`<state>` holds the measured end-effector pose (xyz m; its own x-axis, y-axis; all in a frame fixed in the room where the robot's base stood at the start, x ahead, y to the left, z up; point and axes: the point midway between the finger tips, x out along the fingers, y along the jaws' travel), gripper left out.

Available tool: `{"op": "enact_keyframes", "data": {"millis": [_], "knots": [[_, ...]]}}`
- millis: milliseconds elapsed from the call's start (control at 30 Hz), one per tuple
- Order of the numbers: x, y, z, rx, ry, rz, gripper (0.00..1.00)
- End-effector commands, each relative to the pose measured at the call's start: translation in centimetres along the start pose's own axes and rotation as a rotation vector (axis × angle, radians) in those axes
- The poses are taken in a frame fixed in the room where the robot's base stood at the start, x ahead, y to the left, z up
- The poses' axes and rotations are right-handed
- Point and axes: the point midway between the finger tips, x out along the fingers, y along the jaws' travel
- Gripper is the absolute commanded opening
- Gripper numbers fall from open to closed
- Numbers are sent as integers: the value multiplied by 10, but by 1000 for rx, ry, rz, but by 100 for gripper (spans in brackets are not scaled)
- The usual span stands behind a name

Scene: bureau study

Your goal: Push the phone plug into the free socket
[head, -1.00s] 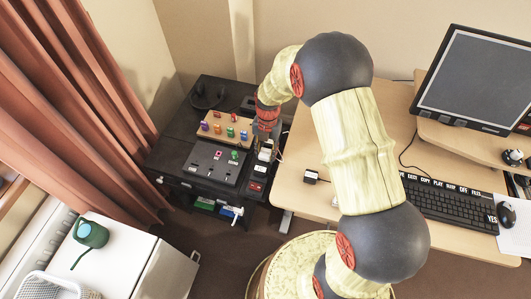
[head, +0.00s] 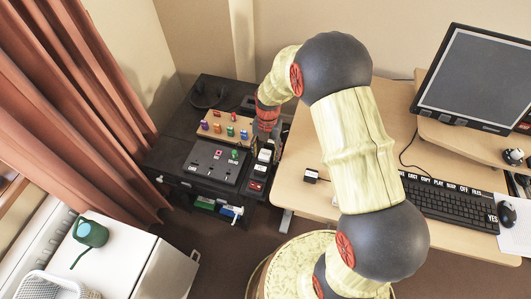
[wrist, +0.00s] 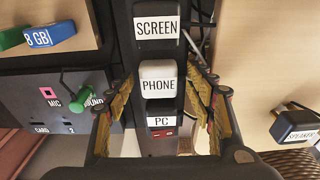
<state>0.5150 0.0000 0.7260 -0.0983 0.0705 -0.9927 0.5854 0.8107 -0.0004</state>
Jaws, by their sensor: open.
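The phone plug (wrist: 158,84) is a white block labelled PHONE. It sits upright in line on the dark socket strip (wrist: 139,70), between the SCREEN plug (wrist: 156,27) and the PC plug (wrist: 162,128). Its pins and the socket under it are hidden, so I cannot tell how deep it sits. My gripper (wrist: 160,80) is open, with one yellow-padded finger on each side of the phone plug and gaps between. In the head view the phone plug (head: 265,155) shows on the strip below my wrist.
A black panel (head: 211,163) with labelled sockets and a green plug lies left of the strip. A wooden board (head: 224,127) with coloured sticks stands behind it. The desk (head: 310,150) is close on the right, with a dark SPEAKER plug (wrist: 294,126) on it.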

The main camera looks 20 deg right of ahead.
Motion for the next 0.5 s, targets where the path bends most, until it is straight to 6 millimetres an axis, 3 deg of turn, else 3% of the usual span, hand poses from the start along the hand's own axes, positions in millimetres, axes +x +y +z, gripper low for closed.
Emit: {"op": "enact_keyframes", "data": {"millis": [333,500], "knots": [[-4,0,0,0,-1,1,55],[-27,1,1,0,-4,2,55]]}}
